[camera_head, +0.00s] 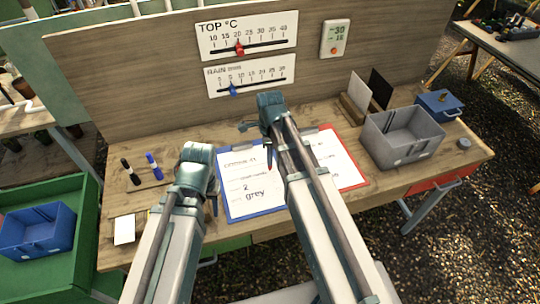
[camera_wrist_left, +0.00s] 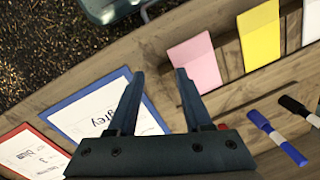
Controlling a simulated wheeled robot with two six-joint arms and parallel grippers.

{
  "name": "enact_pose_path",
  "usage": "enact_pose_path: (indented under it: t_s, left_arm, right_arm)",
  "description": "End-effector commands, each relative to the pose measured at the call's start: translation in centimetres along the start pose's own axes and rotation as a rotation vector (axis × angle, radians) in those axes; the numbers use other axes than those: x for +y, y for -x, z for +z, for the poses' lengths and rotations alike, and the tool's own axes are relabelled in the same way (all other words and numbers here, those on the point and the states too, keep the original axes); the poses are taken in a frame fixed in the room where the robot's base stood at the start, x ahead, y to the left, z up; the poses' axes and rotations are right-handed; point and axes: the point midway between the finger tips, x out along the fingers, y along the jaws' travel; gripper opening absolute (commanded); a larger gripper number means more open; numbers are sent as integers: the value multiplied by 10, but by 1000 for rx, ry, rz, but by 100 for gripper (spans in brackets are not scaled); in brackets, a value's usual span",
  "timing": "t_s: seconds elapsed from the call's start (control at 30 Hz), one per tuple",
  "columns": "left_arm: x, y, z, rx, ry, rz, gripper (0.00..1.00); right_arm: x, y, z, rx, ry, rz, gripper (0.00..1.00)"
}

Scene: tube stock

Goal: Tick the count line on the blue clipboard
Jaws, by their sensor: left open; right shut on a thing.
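The blue clipboard (camera_head: 232,214) lies on the bench with a white sheet showing a "2" and the word "grey". Its right side is hidden by my right arm. It also shows in the left wrist view (camera_wrist_left: 62,103). My left gripper (camera_head: 210,192) is open and empty, over the clipboard's left edge; its fingers show apart in the left wrist view (camera_wrist_left: 160,78). The count line's tick box cannot be made out.
A red clipboard (camera_head: 357,184) lies to the right. A black marker (camera_head: 130,171) and a blue marker (camera_head: 154,165) lie at left. Pink (camera_wrist_left: 195,62) and yellow (camera_wrist_left: 259,37) cards lie near them. A grey bin (camera_head: 394,151) and a blue box (camera_head: 440,104) stand at right.

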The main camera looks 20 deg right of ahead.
Motion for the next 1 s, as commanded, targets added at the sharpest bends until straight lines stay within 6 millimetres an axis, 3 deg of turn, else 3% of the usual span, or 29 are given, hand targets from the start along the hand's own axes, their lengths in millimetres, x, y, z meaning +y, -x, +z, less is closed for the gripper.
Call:
enact_pose_path:
  t_s: [1.0]
  left_arm:
    - [0,-5,0,0,0,0,50]
  right_arm:
    - [1,-5,-1,0,0,0,0]
